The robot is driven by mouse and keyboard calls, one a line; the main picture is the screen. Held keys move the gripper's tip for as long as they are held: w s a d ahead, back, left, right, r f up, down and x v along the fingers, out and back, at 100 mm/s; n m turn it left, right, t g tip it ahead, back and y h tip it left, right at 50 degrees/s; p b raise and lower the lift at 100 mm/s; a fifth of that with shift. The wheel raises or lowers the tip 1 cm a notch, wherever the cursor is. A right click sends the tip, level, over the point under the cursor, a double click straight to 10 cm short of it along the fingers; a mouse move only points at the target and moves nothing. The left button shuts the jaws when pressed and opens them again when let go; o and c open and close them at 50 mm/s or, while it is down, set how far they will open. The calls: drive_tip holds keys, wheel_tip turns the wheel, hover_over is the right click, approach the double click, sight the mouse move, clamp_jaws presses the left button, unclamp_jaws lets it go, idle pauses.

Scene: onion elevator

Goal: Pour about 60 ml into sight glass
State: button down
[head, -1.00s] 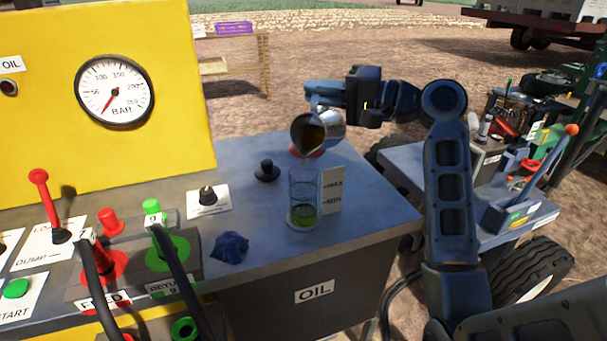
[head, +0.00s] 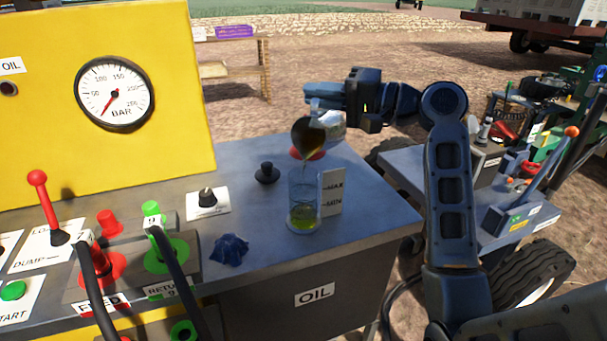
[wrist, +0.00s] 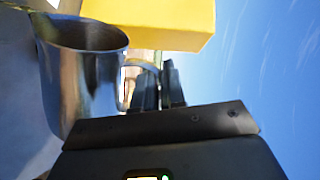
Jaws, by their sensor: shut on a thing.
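My gripper (head: 330,104) is shut on the handle of a metal jug (head: 330,130). The jug is tilted over the sight glass (head: 304,190), its dark mouth facing the camera, and a thin yellowish stream runs from its lip toward the glass. The sight glass is a clear upright cylinder with yellow-green oil in its lower part. A white plate (head: 332,192) marked MAX and MIN stands beside it on the right; the oil surface appears a little below the MIN mark. In the wrist view the jug (wrist: 85,75) fills the left, its handle at the fingers (wrist: 160,85).
A black knob-topped cap (head: 267,173) and a blue crumpled rag (head: 231,249) lie on the bench top (head: 375,215). A red ring shows behind the glass. Hoses, a red lever (head: 48,205) and a yellow panel with a gauge (head: 115,94) stand at left.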

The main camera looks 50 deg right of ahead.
drive_tip(key=shift+s+a+f+n+b, duration=0.15)
drive_tip(key=shift+a+f+n+b, duration=0.1)
drive_tip(key=shift+a+n+b, duration=0.3)
idle(1.3)
drive_tip(key=shift+a+r+n, duration=0.1)
drive_tip(key=shift+a+n, duration=0.1)
drive_tip(key=shift+n, duration=0.05)
drive_tip(key=shift+d, duration=0.35)
drive_tip(key=d+r+m+p, duration=0.1)
drive_tip(key=d+m+p, duration=0.1)
drive_tip(key=p, duration=0.1)
drive_tip(key=shift+r, duration=0.35)
drive_tip(key=shift+w+d+f+m+p, duration=0.2)
drive_tip(key=shift+w+f+m+p, duration=0.05)
drive_tip(key=shift+f+m+p, duration=0.3)
drive_tip(key=shift+d+f+m, duration=0.2)
drive_tip(key=shift+f+m, duration=0.15)
drive_tip(key=shift+f, duration=0.2)
drive_tip(key=m+p, duration=0.1)
drive_tip(key=d+f+m+p, duration=0.1)
drive_tip(key=p, duration=0.1)
drive_tip(key=shift+w+d, duration=0.2)
drive_tip(key=shift+d, duration=0.05)
drive_tip(key=shift+p, duration=0.3)
